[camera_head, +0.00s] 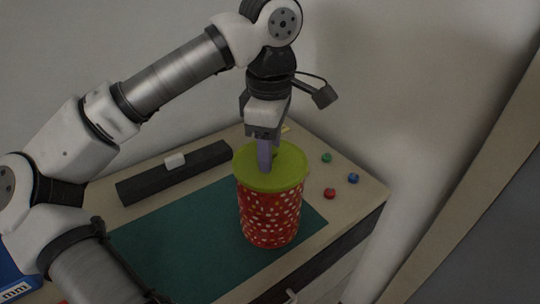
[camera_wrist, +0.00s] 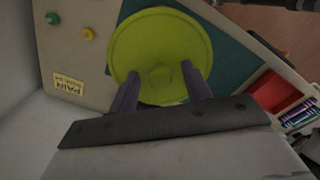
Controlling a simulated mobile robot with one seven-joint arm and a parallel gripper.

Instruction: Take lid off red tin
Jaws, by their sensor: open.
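The red tin (camera_head: 268,217) with white dots stands upright on a dark green mat (camera_head: 185,241). Its yellow-green lid (camera_head: 287,178) sits on top; in the wrist view the lid (camera_wrist: 160,38) shows as a round disc with a small knob (camera_wrist: 159,76) at its middle. My gripper (camera_head: 267,160) points down over the lid. In the wrist view my gripper (camera_wrist: 156,84) is open, with one finger on each side of the knob. I cannot tell whether the fingers touch the lid.
A long black bar-shaped object (camera_head: 175,173) with a white block lies behind the mat. Green (camera_head: 326,157), blue (camera_head: 353,178) and red (camera_head: 330,193) small round pieces lie right of the tin. A red tray (camera_wrist: 272,92) and crayons (camera_wrist: 300,112) show in the wrist view.

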